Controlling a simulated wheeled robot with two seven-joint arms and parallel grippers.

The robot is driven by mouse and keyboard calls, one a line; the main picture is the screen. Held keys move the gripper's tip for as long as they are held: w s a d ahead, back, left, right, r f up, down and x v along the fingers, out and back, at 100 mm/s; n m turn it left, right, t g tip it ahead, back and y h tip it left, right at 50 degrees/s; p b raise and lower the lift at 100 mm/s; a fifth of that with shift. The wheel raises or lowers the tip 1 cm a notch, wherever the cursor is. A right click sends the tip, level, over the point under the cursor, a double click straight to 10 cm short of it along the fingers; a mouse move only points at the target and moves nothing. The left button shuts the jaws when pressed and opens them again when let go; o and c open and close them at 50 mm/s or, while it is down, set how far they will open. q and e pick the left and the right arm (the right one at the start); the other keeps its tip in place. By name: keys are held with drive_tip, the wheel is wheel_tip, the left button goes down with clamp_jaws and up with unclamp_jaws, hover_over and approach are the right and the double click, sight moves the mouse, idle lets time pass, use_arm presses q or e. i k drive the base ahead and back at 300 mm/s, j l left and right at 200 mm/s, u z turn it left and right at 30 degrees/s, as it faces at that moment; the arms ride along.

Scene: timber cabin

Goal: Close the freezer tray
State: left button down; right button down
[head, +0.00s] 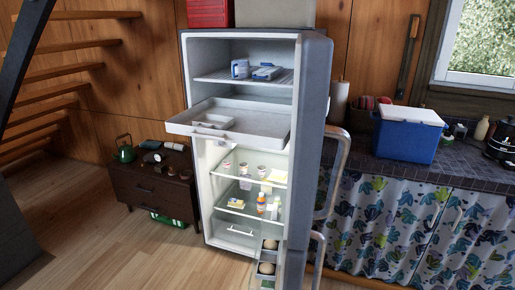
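The fridge-freezer (312,110) stands open in the middle of the head view, its door swung out to the right. The freezer tray (262,128) is a wide pale shallow tray, pulled out toward me below the freezer shelf. A small light ice-cube tray (212,121) lies in it. The wire freezer shelf (215,76) above holds small blue and white boxes (240,69). Neither of my grippers is in view.
The open door with its curved handle (336,170) bounds the right side. A dark low cabinet (150,192) stands at the left, and a counter with a blue cooler (407,138) at the right. Wooden stairs (62,70) rise at far left. The floor (120,260) at front left is clear.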

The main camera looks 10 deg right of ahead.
sight(261, 124)
drive_tip(key=i+j+z, duration=0.25)
drive_tip(key=j+z, duration=0.2)
drive_tip(key=j, duration=0.15)
drive_tip(key=i+j+z, duration=0.25)
drive_tip(key=j+z, duration=0.2)
drive_tip(key=j, duration=0.25)
drive_tip(key=i+j+z, duration=0.3)
drive_tip(key=i+j, duration=0.15)
drive_tip(key=i+j+z, duration=0.3)
drive_tip(key=j, duration=0.35)
drive_tip(key=i, duration=0.1)
